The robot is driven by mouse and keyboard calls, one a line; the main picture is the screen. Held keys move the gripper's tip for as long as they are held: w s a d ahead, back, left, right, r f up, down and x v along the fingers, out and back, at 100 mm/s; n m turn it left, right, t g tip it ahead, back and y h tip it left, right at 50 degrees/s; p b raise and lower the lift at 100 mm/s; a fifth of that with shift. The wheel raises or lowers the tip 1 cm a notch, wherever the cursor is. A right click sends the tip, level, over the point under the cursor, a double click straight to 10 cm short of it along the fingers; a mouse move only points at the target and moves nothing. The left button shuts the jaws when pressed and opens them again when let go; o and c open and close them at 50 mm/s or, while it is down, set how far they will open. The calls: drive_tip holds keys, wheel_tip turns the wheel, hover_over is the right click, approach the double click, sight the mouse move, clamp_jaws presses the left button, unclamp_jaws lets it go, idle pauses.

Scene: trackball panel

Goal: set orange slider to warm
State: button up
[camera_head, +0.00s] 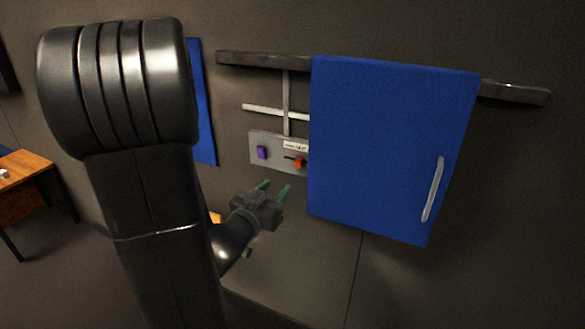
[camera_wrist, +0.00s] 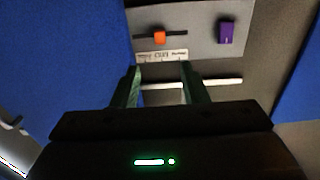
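The orange slider (camera_head: 299,163) is a small block on a dark horizontal slot in a grey wall panel (camera_head: 274,164). In the wrist view, which shows the panel upside down, the orange slider (camera_wrist: 159,37) sits near the middle of its slot, with slot visible on both sides. A white label (camera_head: 295,146) is above the slot; its lettering is too small to read. My gripper (camera_head: 273,188) is open and empty, below and in front of the panel. In the wrist view its green fingers (camera_wrist: 161,70) are apart, and nothing is between them at the slider.
A purple block (camera_head: 262,152) is on the panel's left side. A blue door with a pale handle (camera_head: 433,190) stands close to the panel's right. Another blue board (camera_head: 203,105) is left of it. Pale bars (camera_head: 275,111) cross above. A wooden table (camera_head: 22,168) is far left.

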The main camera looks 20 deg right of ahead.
sight(297, 164)
drive_tip(key=x, duration=1.2)
drive_tip(key=shift+w+p, duration=0.1)
drive_tip(key=shift+p, duration=0.2)
clamp_jaws()
